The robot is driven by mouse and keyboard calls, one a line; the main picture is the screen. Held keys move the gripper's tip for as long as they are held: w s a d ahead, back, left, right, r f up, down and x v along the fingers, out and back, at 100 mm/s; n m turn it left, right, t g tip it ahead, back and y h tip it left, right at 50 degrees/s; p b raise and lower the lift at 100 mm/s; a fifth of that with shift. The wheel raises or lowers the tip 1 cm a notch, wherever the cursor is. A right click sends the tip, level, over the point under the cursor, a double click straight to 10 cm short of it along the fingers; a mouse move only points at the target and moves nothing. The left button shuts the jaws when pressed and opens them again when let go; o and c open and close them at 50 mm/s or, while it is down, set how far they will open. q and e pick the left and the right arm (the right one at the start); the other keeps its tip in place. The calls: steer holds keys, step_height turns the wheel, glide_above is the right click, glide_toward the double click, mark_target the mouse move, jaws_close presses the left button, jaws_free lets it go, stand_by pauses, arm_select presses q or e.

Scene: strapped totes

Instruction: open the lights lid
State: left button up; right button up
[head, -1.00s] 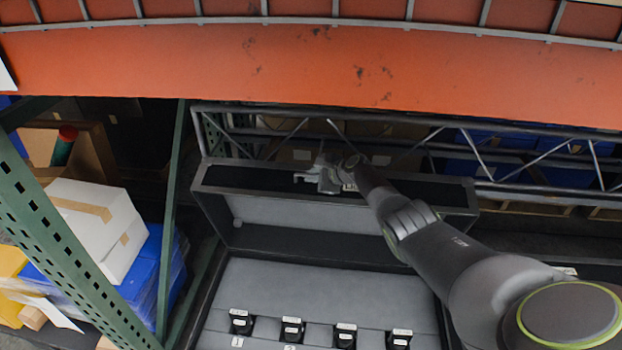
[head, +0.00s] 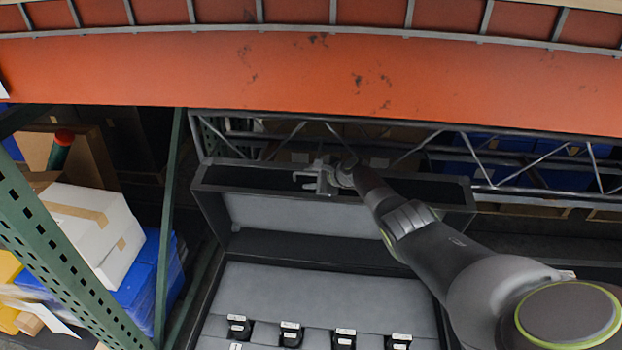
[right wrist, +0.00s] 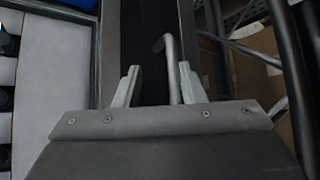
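The lights lid (head: 290,212) stands raised at the back of a dark-framed case (head: 213,305). Its grey padded inside faces me. Several black lights (head: 291,334) with white labels sit in a row in the grey padding of the case. My right gripper (head: 308,180) is at the lid's upper rim, left of its middle. In the right wrist view its two fingers (right wrist: 155,88) are apart, with the dark lid rim and a bent metal rod (right wrist: 170,65) showing between them. I cannot tell whether they touch the rim. My left gripper is out of view.
An orange beam (head: 300,80) and a grey metal truss (head: 450,140) run across behind the lid. A green rack post (head: 60,260) stands at the left, with a white box (head: 95,225) and a blue crate (head: 150,280) beyond it. My right arm covers the right side.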

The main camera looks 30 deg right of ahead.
steer(key=shift+s, duration=0.15)
steer(key=shift+s+d+r+p, duration=0.1)
steer(key=shift+s+r+p, duration=0.25)
steer(key=shift+p, duration=0.4)
steer(key=p+v, duration=0.3)
steer(key=v, duration=0.2)
steer(key=shift+s+d, duration=0.1)
steer(key=shift+s, duration=0.1)
steer(key=v, duration=1.1)
steer(key=shift+f, duration=0.15)
